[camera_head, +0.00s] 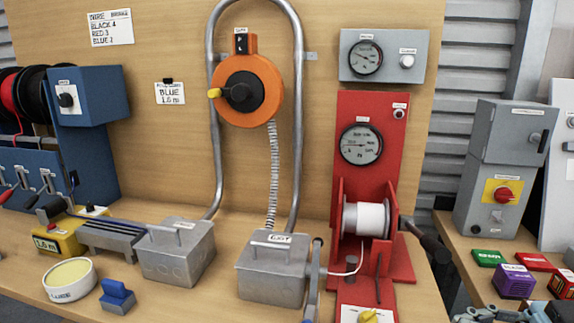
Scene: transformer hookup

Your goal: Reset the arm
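No arm of mine is seen over the bench. The wooden bench (205,295) carries two grey metal boxes with lids. One grey box (175,255) is in the middle left, and the other box (272,270), labelled EXIT, is right of it. A bent metal conduit (217,150) loops up the back board. An orange reel-like unit (250,85) with a yellow-tipped crank hangs on the board, with a ribbed hose below it.
A red winch stand (355,105) with a gauge and white spool (365,218) stands right of centre. A blue wire-spool rack (95,95) is at the left. A round tub (69,280) and blue block (117,296) sit in front. A grey switch cabinet (500,150) stands far right.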

